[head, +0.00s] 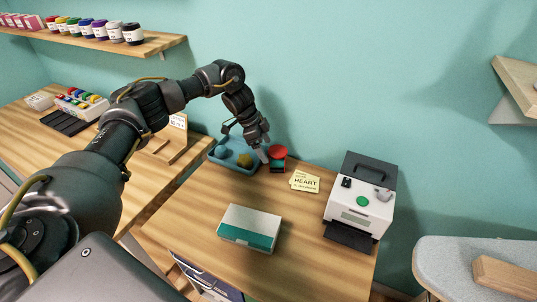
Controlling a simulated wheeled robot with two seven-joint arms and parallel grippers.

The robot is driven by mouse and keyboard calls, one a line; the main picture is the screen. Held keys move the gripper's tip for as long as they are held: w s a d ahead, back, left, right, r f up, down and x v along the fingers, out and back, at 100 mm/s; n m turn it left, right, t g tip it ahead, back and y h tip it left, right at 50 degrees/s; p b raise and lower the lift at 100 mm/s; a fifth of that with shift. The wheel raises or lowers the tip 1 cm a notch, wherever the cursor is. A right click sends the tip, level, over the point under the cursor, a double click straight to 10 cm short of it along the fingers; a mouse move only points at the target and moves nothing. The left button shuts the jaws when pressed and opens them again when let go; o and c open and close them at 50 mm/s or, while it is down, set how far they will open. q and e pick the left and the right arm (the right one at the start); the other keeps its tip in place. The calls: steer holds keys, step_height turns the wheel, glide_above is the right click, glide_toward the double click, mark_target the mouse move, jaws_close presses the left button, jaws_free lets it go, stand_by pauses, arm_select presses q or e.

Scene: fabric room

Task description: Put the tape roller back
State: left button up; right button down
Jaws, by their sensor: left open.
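A small item with a red round top and a dark teal lower part (278,153) stands on the wooden table, just right of a blue tray (219,164). It may be the tape roller, but it is too small to tell surely. My left gripper (246,144) reaches down over the tray with its fingers apart. One finger is close beside the red-topped item; I cannot tell whether they touch. The tray holds a yellowish round thing (245,160) and a bluish one (222,151), partly hidden by the gripper. My right gripper is not in view.
A white and teal box (249,228) lies mid-table. Yellow notes (304,181) lie near the wall, and a white machine with a grey lid (360,195) stands at the right. Another table (110,170) is at left, an ironing board (445,255) at far right.

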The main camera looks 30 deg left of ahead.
arm_select(q)
steer(key=v, duration=0.8)
steer(key=shift+b, duration=0.35)
steer(key=shift+r, duration=0.2)
